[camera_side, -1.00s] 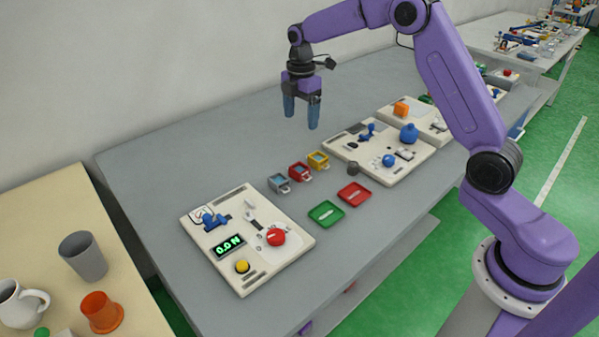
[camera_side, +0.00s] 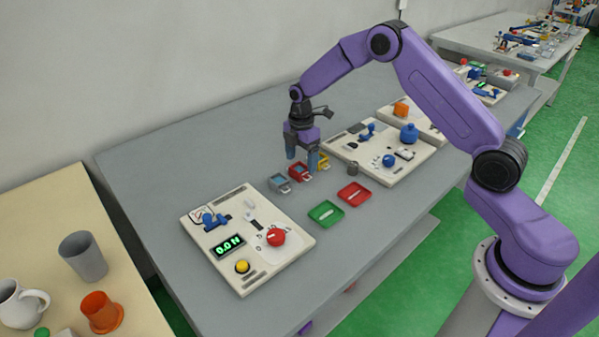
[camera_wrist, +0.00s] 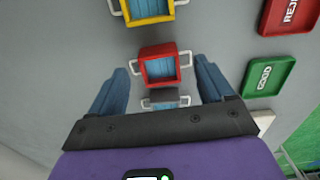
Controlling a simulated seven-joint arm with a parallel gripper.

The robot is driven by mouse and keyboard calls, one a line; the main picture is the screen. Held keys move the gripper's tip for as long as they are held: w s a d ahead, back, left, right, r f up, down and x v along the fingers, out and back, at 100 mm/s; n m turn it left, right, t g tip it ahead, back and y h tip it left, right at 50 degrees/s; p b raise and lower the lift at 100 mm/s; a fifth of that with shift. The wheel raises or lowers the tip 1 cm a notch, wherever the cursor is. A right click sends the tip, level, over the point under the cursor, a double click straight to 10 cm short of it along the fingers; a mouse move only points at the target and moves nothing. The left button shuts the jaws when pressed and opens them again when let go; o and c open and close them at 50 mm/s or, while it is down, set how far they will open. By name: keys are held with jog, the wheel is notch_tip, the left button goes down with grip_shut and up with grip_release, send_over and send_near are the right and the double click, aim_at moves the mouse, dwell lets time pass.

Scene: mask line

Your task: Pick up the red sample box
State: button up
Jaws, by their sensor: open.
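The red sample box (camera_side: 298,171) stands on the grey table between a grey box (camera_side: 279,182) on its left and a yellow box (camera_side: 323,161) on its right. In the wrist view the red box (camera_wrist: 143,66), open-topped with a blue inside and a pale handle on each side, shows ahead of and between my fingers. My gripper (camera_side: 301,164) is open and empty, close over the row of boxes. Its blue fingers (camera_wrist: 161,85) spread to either side of the red box's line. One finger partly hides the yellow box in the side view. I cannot tell the exact fingertip height.
A green tray (camera_side: 326,224) marked GOOD in the wrist view and a red tray (camera_side: 366,185) lie in front of the boxes. A panel with a red knob (camera_side: 276,237) is at the left, another board with blue parts (camera_side: 371,170) at the right. The table behind is clear.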

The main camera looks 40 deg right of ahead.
notch_tip(320, 180, down, 2)
jog(key=c, duration=1.1)
jog(key=shift+c, duration=0.2)
jog(key=shift+r, duration=0.2)
